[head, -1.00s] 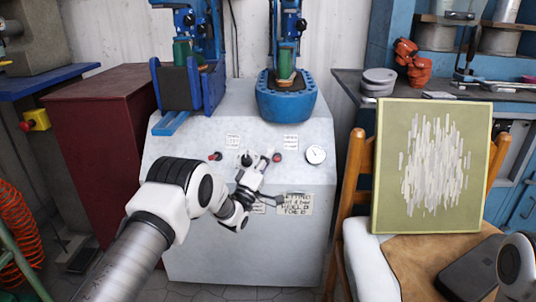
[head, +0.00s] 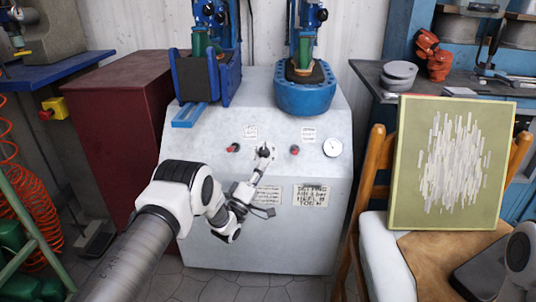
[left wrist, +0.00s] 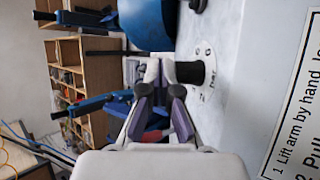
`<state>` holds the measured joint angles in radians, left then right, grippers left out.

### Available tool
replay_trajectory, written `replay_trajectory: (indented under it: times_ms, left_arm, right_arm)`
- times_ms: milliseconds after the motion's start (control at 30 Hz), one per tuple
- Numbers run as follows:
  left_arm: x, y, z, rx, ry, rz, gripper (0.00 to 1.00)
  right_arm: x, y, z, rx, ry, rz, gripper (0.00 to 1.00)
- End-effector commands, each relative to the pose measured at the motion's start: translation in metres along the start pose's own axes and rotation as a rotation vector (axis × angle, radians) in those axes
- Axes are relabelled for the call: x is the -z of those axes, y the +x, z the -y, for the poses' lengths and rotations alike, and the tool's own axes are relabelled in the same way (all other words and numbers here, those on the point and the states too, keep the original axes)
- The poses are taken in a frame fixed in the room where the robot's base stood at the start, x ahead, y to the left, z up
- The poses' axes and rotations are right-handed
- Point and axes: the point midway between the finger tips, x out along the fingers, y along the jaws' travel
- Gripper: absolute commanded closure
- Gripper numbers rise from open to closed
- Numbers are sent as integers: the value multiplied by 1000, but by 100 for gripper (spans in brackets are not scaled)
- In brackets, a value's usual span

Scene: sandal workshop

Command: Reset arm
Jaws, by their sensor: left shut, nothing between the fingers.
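The grey machine cabinet (head: 215,240) stands ahead with a black knob (head: 264,152) between two red buttons on its sloped front. My left gripper (head: 270,147) is at the knob, with its fingertips close together and nothing held. In the left wrist view the pale fingertips (left wrist: 158,70) are right beside the black knob (left wrist: 190,72); I cannot tell whether they touch it. Two blue presses stand on the cabinet, the left one (head: 205,75) and the right one (head: 304,90). An instruction label (left wrist: 295,120) beginning "Lift arm by hand" shows at the right. My right gripper is out of view.
A round gauge (head: 332,147) sits right of the buttons. A chair (head: 372,165) holding a green panel (head: 450,165) stands close on the right. A dark red cabinet (head: 115,120) is on the left. The floor before the machine is clear.

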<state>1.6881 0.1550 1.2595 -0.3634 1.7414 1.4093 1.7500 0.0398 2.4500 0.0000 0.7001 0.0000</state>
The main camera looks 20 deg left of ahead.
Motion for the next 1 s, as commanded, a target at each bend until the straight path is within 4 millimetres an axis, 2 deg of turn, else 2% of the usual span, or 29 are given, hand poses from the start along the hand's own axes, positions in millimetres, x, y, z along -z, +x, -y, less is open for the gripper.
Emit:
replay_trajectory:
  times_ms: [467, 500, 567, 667, 767, 800, 867, 900, 967, 1000]
  left_arm:
    - [-1, 2, -2, -5, 0, 2, 100]
    - [-6, 6, -6, -11, -4, 8, 100]
    - [-19, -7, 0, 40, -28, 19, 100]
    - [-46, -53, 25, 244, -62, 34, 100]
    - [-76, -126, 55, 552, 9, 92, 100]
    - [-87, -160, 62, 677, 55, 135, 100]
    - [-102, -213, 68, 858, 127, 218, 100]
    - [-110, -248, 68, 972, 175, 285, 100]
    - [-121, -302, 62, 1128, 244, 403, 100]
    - [-127, -335, 54, 1220, 285, 490, 100]
  right_arm:
    - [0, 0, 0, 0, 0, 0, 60]
    - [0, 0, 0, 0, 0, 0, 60]
    - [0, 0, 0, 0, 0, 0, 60]
    - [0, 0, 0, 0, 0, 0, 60]
    - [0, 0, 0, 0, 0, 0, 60]
    - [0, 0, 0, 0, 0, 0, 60]
    - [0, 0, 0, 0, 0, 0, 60]
    - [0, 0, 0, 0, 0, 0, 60]
    - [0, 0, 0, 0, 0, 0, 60]
    - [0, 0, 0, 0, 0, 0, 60]
